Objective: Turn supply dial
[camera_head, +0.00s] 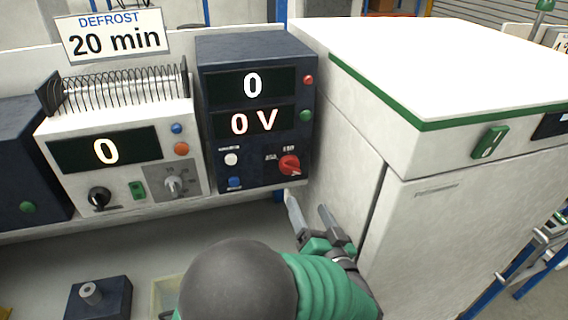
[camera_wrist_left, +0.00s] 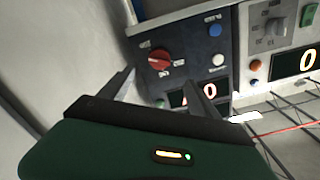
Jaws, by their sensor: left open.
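The dark blue power supply (camera_head: 258,165) stands on the bench in the head view, its displays reading 0 and 0 V. Its red supply dial (camera_head: 289,165) is at the lower right of its front. The dial also shows in the left wrist view (camera_wrist_left: 159,59), upside down, ahead of and between the finger directions. My left gripper (camera_head: 308,208) is open and empty, just below and in front of the dial, apart from it. Its two fingers show in the left wrist view (camera_wrist_left: 160,85). My right gripper is in neither view.
A white unit (camera_head: 118,190) with a coil, black knob and grey selector stands left of the supply. A large white cabinet (camera_head: 430,215) rises close on the right of my left gripper. A dark block (camera_head: 98,300) sits on the bench at lower left. A sign (camera_head: 115,35) reads DEFROST 20 min.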

